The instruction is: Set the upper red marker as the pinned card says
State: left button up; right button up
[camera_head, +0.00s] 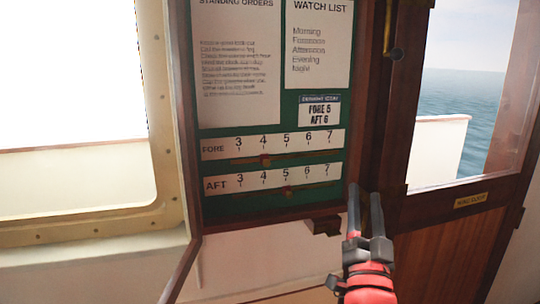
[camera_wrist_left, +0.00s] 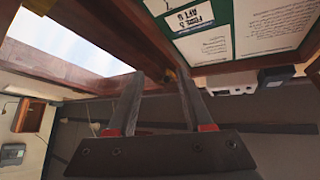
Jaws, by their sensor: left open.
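The upper red marker (camera_head: 265,160) sits on the slot below the FORE scale (camera_head: 273,145), about under the 4. A lower red marker (camera_head: 287,191) sits below the AFT scale (camera_head: 273,179), about under the 5. The pinned card (camera_head: 319,112) reads FORE 5, AFT 6; it also shows upside down in the left wrist view (camera_wrist_left: 194,16). My left gripper (camera_head: 365,192) is open and empty, at the board's lower right corner, to the right of and below both markers. Its fingers also show in the wrist view (camera_wrist_left: 160,75). My right gripper is not in view.
The green board (camera_head: 287,100) has a raised dark wooden frame; a small wooden block (camera_head: 322,226) juts out under it. Standing orders (camera_head: 238,60) and a watch list (camera_head: 317,40) hang above. A wooden door (camera_head: 445,245) with a window is at right, a window (camera_head: 75,120) at left.

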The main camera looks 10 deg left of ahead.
pick_arm(q)
jog(key=s+a+r+n+g+y+p, duration=0.1)
jog(key=s+a+r+n+g+y, duration=0.35)
jog(key=a+n+y, duration=0.3)
jog(key=n+g+p, duration=0.1)
jog(key=n+g, duration=0.3)
jog(key=g, duration=0.1)
send_near(267, 164)
jog(key=shift+t, duration=0.25)
jog(key=p+x, duration=0.6)
jog(key=x, duration=0.1)
jog(key=shift+a, duration=0.1)
jog(key=shift+w+a+f, duration=0.15)
jog(key=shift+w+a, duration=0.1)
jog(key=shift+w, duration=0.2)
grip_shut()
